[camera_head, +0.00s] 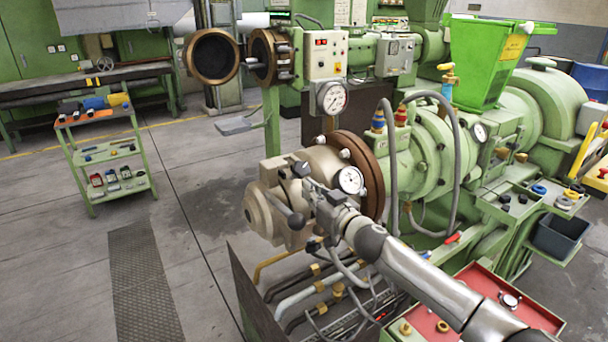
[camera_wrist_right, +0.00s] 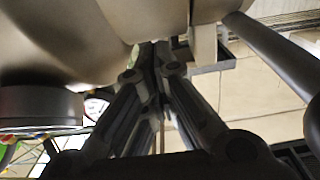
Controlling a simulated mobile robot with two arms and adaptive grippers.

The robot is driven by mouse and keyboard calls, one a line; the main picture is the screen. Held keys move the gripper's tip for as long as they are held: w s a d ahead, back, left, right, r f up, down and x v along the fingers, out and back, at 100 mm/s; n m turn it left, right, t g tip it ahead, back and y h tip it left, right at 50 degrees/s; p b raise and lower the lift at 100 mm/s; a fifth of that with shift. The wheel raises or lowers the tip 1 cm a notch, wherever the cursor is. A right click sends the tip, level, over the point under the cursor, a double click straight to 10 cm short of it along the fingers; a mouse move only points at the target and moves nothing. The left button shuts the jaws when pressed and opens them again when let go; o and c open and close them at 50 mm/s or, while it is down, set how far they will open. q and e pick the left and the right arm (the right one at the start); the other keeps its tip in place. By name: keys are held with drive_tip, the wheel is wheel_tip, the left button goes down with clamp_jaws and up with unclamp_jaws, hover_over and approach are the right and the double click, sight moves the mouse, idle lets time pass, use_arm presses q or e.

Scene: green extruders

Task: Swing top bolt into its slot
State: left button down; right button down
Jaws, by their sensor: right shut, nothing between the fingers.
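The beige head (camera_head: 270,205) of the near extruder stands closed against its brown flange (camera_head: 372,180). A bolt end (camera_head: 345,153) shows at the top of the flange. I cannot tell for sure which part is the task's top bolt, nor see its slot clearly. My right gripper (camera_head: 308,182) is at the near side of the head, its arm coming from the lower right. In the right wrist view its fingers (camera_wrist_right: 158,62) meet close under the beige body (camera_wrist_right: 80,40), shut and empty. A dark-knobbed lever (camera_head: 283,208) is beside the fingers. My left gripper is out of view.
A pressure gauge (camera_head: 350,180) is just right of my right gripper. Pipes (camera_head: 318,290) run below the head. A red tray (camera_head: 475,300) lies under my right arm. A green tool cart (camera_head: 105,155) stands at the left, with open floor between.

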sight(293, 177)
drive_tip(key=shift+w+a+r+p, duration=0.3)
drive_tip(key=shift+w+r+p, duration=0.1)
drive_tip(key=shift+r+p, duration=0.1)
idle(0.5)
drive_tip(key=shift+w+a+r, duration=0.35)
drive_tip(key=shift+w+r, duration=0.1)
drive_tip(key=shift+w, duration=0.05)
